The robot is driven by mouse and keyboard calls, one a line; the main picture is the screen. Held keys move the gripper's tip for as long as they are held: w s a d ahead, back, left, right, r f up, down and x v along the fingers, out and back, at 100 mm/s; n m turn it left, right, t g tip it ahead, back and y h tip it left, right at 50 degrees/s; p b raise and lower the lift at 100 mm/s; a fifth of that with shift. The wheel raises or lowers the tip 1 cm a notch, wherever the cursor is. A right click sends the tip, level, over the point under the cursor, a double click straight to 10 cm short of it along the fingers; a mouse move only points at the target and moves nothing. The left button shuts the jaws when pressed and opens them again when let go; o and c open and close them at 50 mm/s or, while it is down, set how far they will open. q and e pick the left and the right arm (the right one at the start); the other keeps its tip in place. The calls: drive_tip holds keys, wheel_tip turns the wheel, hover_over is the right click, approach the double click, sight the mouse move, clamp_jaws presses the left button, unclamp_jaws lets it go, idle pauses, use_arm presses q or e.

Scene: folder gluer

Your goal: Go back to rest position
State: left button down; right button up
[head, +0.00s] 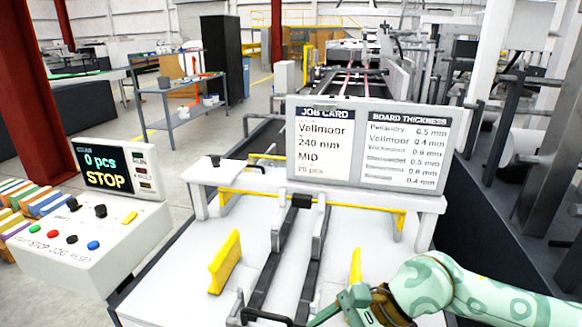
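My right arm, mint green with a pattern, comes in from the lower right in the head view. Its gripper (338,308) is low over the white machine bed, in front of the right yellow guide (355,264). The fingertips run toward the bottom edge of the picture, and I cannot tell whether they are open or shut. No held object shows. My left arm and gripper are not in view.
A control panel (75,255) with a display reading "0 pcs STOP" stands at the left. A job card board (366,145) stands above the white crossbar (310,192). A left yellow guide (225,262) and dark rails (272,262) lie on the bed. Grey shelving (183,110) stands behind.

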drive_tip(key=s+a+r+m+t+y, duration=0.2)
drive_tip(key=a+r+m+t+y, duration=0.6)
drive_tip(key=r+m+y, duration=0.4)
drive_tip(key=w+d+f+m+t+h, duration=0.25)
drive_tip(key=d+m+t+h, duration=0.5)
drive_tip(key=m, duration=0.65)
drive_tip(key=w+d+f+m+t+h, duration=0.2)
drive_tip(key=w+d+m+t+h, duration=0.15)
drive_tip(key=d+m+h, duration=0.8)
drive_tip(key=s+d+f+m+g+h, duration=0.3)
drive_tip(key=s+d+f+m+g, duration=0.3)
drive_tip(key=s+f+m, duration=0.3)
drive_tip(key=s+d+f+m+g+h, duration=0.4)
drive_tip(key=s+d+f+m+g, duration=0.2)
drive_tip(key=s+f, duration=0.45)
drive_tip(key=s+a+f+g+y, duration=0.2)
drive_tip(key=s+f, duration=0.1)
drive_tip(key=f, duration=0.9)
drive_tip(key=s+a+f+g+y, duration=0.1)
drive_tip(key=s+a+f, duration=0.15)
drive_tip(key=f, duration=1.05)
drive_tip(key=s+f+m+g+y, duration=0.1)
drive_tip(key=s+f+m+g, duration=0.1)
drive_tip(key=s+f, duration=1.2)
drive_tip(key=s+m, duration=0.1)
drive_tip(key=s, duration=0.3)
drive_tip(key=shift+s+g+y, duration=0.15)
drive_tip(key=shift+g+y, duration=0.25)
